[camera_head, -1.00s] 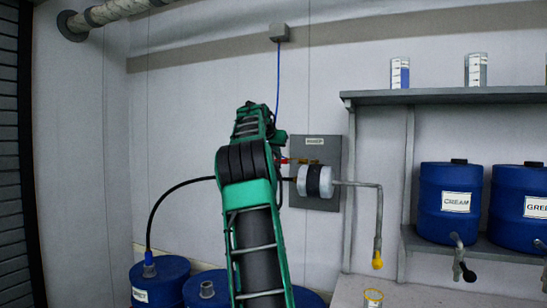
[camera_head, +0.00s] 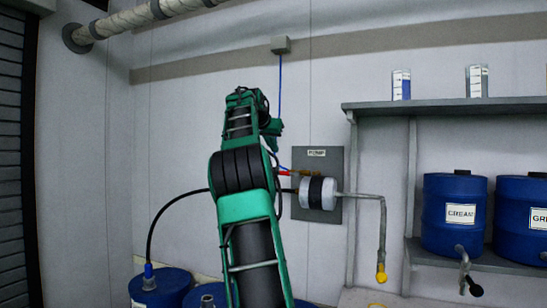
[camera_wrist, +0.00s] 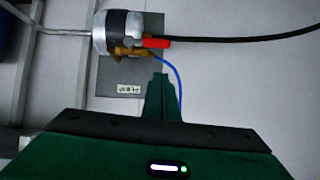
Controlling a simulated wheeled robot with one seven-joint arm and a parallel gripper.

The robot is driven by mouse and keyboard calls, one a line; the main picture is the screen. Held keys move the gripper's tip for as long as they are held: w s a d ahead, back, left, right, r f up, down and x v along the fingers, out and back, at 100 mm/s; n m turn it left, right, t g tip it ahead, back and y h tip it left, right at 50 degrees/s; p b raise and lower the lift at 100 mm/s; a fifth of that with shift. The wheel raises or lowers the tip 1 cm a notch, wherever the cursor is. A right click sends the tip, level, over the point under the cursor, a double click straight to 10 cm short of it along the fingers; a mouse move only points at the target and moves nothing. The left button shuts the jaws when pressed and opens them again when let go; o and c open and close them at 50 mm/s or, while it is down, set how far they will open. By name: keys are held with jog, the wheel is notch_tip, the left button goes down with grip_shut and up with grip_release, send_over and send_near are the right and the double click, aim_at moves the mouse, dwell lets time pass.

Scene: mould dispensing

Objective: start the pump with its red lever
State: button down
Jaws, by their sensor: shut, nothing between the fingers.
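The pump (camera_head: 316,193) is a white cylinder with a black band on a grey wall panel (camera_head: 326,161). Its red lever (camera_head: 284,173) sticks out to the left beside a brass fitting. In the wrist view, which is upside down, the red lever (camera_wrist: 156,43) points right from the brass part of the pump (camera_wrist: 118,30). My gripper (camera_wrist: 162,77) is shut and empty. Its fingertips appear just below the lever in that picture, with a visible gap; the distance in depth is unclear. In the head view my arm hides part of the area left of the pump.
A black hose (camera_head: 171,212) runs from a blue drum (camera_head: 163,287) toward the pump. A thin blue line (camera_wrist: 177,75) passes close to the fingers. An outlet pipe with a yellow tip (camera_head: 381,273) hangs right of the pump. Shelves (camera_head: 450,107) with blue drums stand further right.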

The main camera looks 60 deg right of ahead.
jog(key=shift+v, duration=1.5)
jog(key=shift+w+a+f, duration=0.1)
jog(key=shift+f, duration=0.05)
